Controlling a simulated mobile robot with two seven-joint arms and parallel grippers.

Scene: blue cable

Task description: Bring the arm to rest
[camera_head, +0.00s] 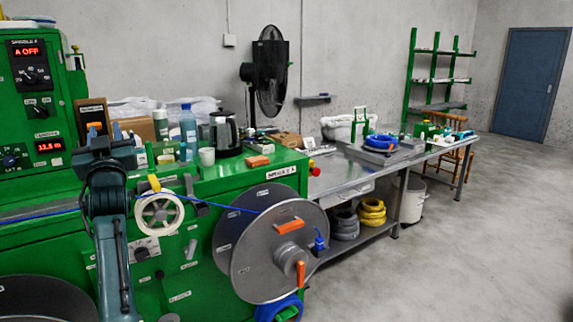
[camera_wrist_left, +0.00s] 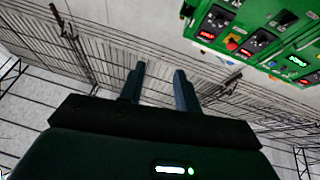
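My left arm rises from the bottom left of the head view, and its gripper (camera_head: 93,133) points upward in front of the green machine (camera_head: 240,182). In the left wrist view the two fingers of my left gripper (camera_wrist_left: 160,82) stand apart with nothing between them. A blue cable (camera_head: 222,207) runs across the machine front from the left, past a white roller (camera_head: 159,214), to a large grey reel (camera_head: 262,262). Part of the cable is hidden behind my left arm. My right gripper is not in view.
The machine's control panel (camera_head: 33,75) is left of my gripper; its panel also shows in the left wrist view (camera_wrist_left: 258,38). A bottle (camera_head: 188,130), a kettle (camera_head: 224,132) and a cup (camera_head: 206,157) stand on the machine top. A metal workbench (camera_head: 345,178) extends right; the right floor is clear.

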